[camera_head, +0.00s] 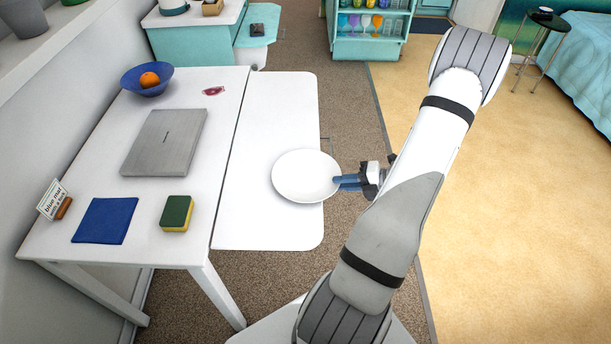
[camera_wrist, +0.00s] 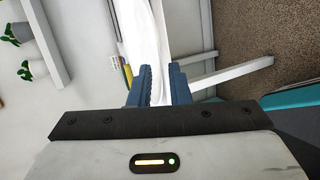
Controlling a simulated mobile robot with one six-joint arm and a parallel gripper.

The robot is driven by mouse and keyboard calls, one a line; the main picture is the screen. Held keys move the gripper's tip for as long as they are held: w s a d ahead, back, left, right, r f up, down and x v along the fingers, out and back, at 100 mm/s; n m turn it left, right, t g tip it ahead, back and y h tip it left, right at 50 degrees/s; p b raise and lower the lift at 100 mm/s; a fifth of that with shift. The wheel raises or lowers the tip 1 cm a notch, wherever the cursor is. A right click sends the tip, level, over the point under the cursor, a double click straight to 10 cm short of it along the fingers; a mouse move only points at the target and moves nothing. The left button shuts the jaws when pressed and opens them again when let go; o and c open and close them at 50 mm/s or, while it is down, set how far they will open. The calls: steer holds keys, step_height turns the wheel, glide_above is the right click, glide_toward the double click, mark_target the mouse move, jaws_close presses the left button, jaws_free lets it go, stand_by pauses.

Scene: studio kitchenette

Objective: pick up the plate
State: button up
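The white round plate (camera_head: 305,174) lies face up on the white table leaf, its right rim reaching past the leaf's right edge. My gripper (camera_head: 346,182) is at this right rim, coming in from the right, with its blue fingertips touching or overlapping the rim. In the wrist view my two blue fingers (camera_wrist: 160,82) stand a narrow gap apart. A white edge of the plate (camera_wrist: 160,45) runs up from between them. I cannot tell whether both fingers press on the rim.
On the table are a blue bowl (camera_head: 131,82) with an orange (camera_head: 149,80), a grey laptop (camera_head: 165,142), a blue mat (camera_head: 105,220), a sponge (camera_head: 176,213), a small sign (camera_head: 51,199) and red glasses (camera_head: 213,91). The leaf (camera_head: 270,232) around the plate is clear.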

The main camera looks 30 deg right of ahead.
jaws_close()
steer(key=shift+r, duration=0.1)
